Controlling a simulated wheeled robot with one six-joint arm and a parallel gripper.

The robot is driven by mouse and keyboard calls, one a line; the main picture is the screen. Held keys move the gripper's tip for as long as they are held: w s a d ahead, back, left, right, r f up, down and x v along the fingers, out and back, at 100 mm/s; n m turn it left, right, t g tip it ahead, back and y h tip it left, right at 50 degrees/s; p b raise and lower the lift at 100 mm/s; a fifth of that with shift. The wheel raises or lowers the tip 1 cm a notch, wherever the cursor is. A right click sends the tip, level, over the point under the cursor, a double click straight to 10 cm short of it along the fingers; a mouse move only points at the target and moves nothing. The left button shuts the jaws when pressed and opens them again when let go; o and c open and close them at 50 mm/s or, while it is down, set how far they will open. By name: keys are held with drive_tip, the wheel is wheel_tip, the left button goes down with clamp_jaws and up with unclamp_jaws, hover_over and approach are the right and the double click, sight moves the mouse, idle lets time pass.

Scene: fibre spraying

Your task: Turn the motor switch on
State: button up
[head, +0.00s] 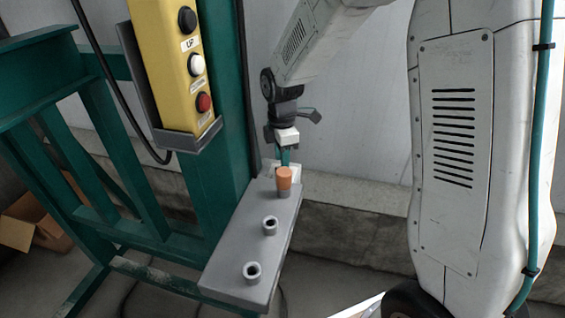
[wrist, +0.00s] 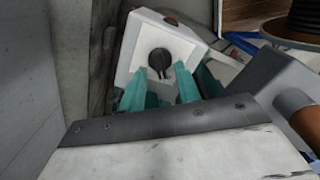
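The motor switch is a white box (wrist: 133,62) with a round black knob (wrist: 160,60) on its face, in the wrist view's upper middle. In the head view, part of a white box (head: 296,172) shows behind the orange-topped peg, below my gripper. My gripper (head: 285,158) points down there. In the wrist view its two teal fingers (wrist: 162,72) are apart, with their tips close to the knob's lower left and lower right. Nothing is held between them. I cannot tell whether the tips touch the knob. The knob's on and off marks are not readable.
A grey shelf (head: 233,268) carries two hollow grey sockets and an orange cylinder (head: 284,178), close to my gripper. A yellow button box (head: 170,65) hangs on the green frame (head: 215,180) at left. A dark spool (wrist: 295,22) is at the wrist view's upper right.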

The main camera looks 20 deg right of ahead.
drive_tip(key=shift+f, duration=1.2)
clamp_jaws()
drive_tip(key=shift+m, duration=0.3)
drive_tip(key=m, duration=0.6)
drive_tip(key=shift+s+m, duration=0.1)
drive_tip(key=shift+m, duration=0.2)
drive_tip(key=m, duration=0.6)
drive_tip(key=shift+m, duration=0.4)
